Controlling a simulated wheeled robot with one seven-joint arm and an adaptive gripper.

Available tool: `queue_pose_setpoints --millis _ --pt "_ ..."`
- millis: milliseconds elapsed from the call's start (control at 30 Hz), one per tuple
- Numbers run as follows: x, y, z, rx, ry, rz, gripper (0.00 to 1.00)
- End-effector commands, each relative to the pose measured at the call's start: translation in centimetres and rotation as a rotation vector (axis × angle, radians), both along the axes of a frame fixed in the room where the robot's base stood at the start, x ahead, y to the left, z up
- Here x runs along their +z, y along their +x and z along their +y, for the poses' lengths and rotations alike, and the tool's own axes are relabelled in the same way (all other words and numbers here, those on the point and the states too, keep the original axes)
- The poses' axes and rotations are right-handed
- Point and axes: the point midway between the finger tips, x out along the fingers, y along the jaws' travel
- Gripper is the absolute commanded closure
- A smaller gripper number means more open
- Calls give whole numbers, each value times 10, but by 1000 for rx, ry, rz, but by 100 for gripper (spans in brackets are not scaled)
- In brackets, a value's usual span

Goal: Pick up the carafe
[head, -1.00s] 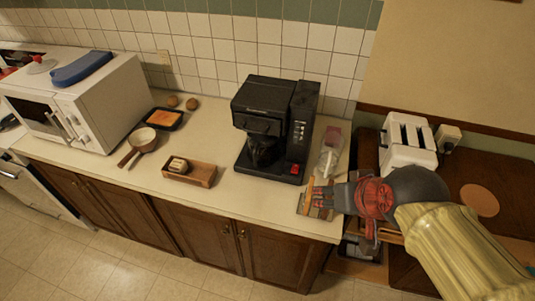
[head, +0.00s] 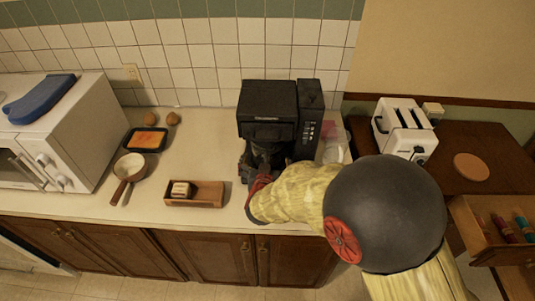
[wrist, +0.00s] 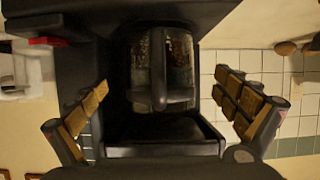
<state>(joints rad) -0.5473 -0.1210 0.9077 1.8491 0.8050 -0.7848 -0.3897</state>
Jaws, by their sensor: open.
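The dark glass carafe (wrist: 178,65) sits inside the black coffee maker (head: 282,108), its black handle facing my gripper in the wrist view. In the head view the carafe (head: 266,152) is small and partly covered by my arm. My gripper (wrist: 165,115) is open, with one finger on each side of the carafe's handle in the wrist picture. The fingers look apart from the carafe and nothing is between them in contact. In the head view my arm hides most of the gripper.
A wooden box (head: 208,192) holding a pale block is left of the coffee maker. A small pan (head: 130,167), a black tray (head: 146,138) and a microwave (head: 62,130) stand further left. A clear plastic item (head: 334,142) lies right of the machine. A toaster (head: 405,130) is beyond it.

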Motion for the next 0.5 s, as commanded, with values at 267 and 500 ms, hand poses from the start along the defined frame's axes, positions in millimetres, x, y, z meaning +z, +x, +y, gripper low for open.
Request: queue_pose_setpoints --millis 267,500 --pt "-15 28 -2 -2 1 0 0" --pt "-27 56 -3 0 2 1 0"
